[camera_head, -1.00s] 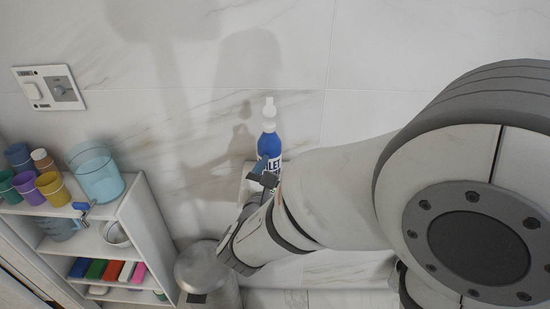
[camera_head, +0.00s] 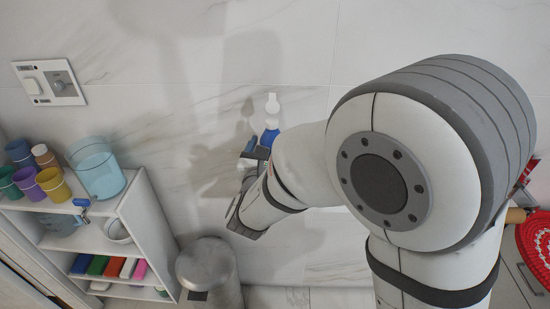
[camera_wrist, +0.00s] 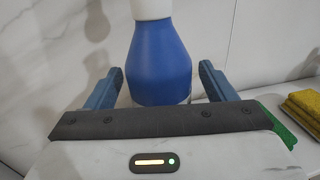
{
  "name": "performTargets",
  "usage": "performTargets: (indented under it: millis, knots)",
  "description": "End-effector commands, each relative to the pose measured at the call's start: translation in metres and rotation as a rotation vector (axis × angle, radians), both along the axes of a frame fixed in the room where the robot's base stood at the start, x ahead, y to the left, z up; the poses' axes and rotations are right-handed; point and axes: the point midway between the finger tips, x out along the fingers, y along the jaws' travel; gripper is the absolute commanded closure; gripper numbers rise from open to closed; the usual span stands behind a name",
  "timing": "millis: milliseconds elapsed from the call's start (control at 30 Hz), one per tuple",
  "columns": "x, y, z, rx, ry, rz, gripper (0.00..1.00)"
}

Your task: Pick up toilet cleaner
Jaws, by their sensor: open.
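The toilet cleaner is a blue bottle with a white neck and cap. It stands upright by the marble wall in the head view (camera_head: 270,128), its lower part hidden behind my arm. In the wrist view the bottle (camera_wrist: 158,62) is between the two blue fingers of my gripper (camera_wrist: 160,85). The fingers are open, one on each side, with a gap visible at the left and a narrow one at the right. In the head view my gripper (camera_head: 254,152) is at the bottle's lower left, partly hidden by my arm.
A white shelf (camera_head: 150,215) with cups, a clear blue jug (camera_head: 96,170) and coloured blocks stands at the left. A metal bin (camera_head: 208,270) is below. Yellow sponges (camera_wrist: 303,105) lie at the right in the wrist view. A red woven item (camera_head: 536,245) is at far right.

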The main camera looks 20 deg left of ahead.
Motion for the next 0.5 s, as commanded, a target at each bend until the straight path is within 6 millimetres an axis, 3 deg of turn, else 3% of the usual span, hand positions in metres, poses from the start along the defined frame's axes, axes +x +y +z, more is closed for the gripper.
performTargets:
  millis: [100,500]
  knots:
    - [-0.0003,0.0001,0.0001,0.0,0.0,0.0,0.24]
    - [-0.0007,0.0003,0.0002,0.001,-0.001,0.0,0.56]
